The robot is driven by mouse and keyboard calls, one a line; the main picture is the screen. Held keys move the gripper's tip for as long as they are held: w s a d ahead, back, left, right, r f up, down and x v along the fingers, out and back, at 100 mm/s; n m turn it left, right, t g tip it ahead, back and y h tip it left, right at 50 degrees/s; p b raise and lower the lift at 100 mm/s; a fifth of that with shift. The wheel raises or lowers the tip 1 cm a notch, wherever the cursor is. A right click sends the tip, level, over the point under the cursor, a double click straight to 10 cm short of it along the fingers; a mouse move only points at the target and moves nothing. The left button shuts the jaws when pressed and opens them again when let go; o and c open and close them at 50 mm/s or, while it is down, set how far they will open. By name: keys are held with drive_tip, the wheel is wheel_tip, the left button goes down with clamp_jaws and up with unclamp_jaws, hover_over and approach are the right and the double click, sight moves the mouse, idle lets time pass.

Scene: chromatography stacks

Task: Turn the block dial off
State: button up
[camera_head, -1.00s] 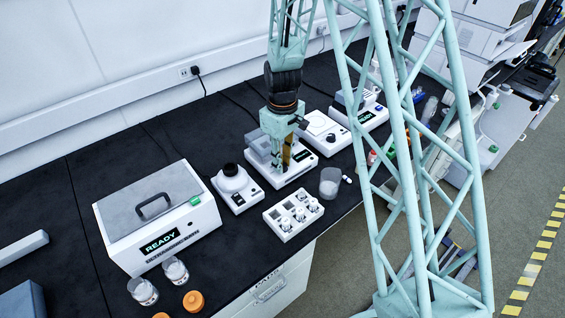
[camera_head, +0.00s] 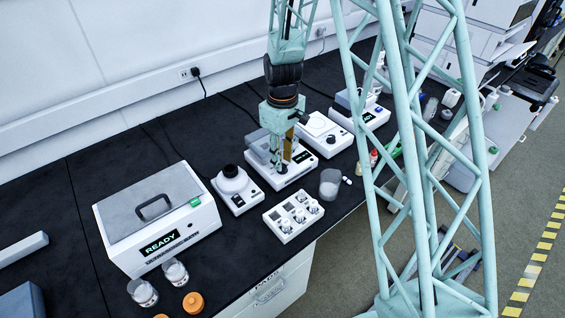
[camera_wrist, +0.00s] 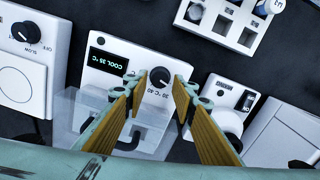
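The block unit (camera_wrist: 103,78) is a white box with a dark display reading "COOL 35 °C" in the wrist view. Its black dial (camera_wrist: 160,77) has a light pointer mark and a printed scale beside it. A clear cover with a dark handle lies on the near side of the unit. My gripper (camera_wrist: 159,80) is open, with its orange-sided fingers on either side of the dial and a gap visible to each side. In the head view my gripper (camera_head: 282,170) is over the front of the block unit (camera_head: 302,172), hiding its dial.
A white unit with a round top (camera_head: 236,188) stands left of the block, and another white unit (camera_head: 326,132) stands right. A vial rack (camera_head: 287,232) and a glass beaker (camera_head: 329,182) are in front. A large box (camera_head: 160,243) marked READY is farther left.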

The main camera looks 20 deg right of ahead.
wheel_tip(320, 180, up, 10)
drive_tip(key=shift+f, duration=0.2)
idle(0.4)
drive_tip(key=shift+r, duration=0.1)
idle(0.5)
drive_tip(key=s+r+m+t, duration=0.1)
drive_tip(key=s+r+m, duration=0.1)
drive_tip(key=s+r, duration=0.75)
drive_tip(key=s+r+m+t, duration=0.1)
drive_tip(key=s+r, duration=0.6)
drive_tip(key=r, duration=0.5)
drive_tip(key=s+r+m+t, duration=0.1)
drive_tip(key=s+r, duration=0.3)
drive_tip(key=s, duration=0.8)
drive_tip(key=s+r+m+t, duration=0.1)
drive_tip(key=s+r+m, duration=0.1)
drive_tip(key=s, duration=1)
drive_tip(key=shift+r+m, duration=0.4)
drive_tip(key=shift+r, duration=0.5)
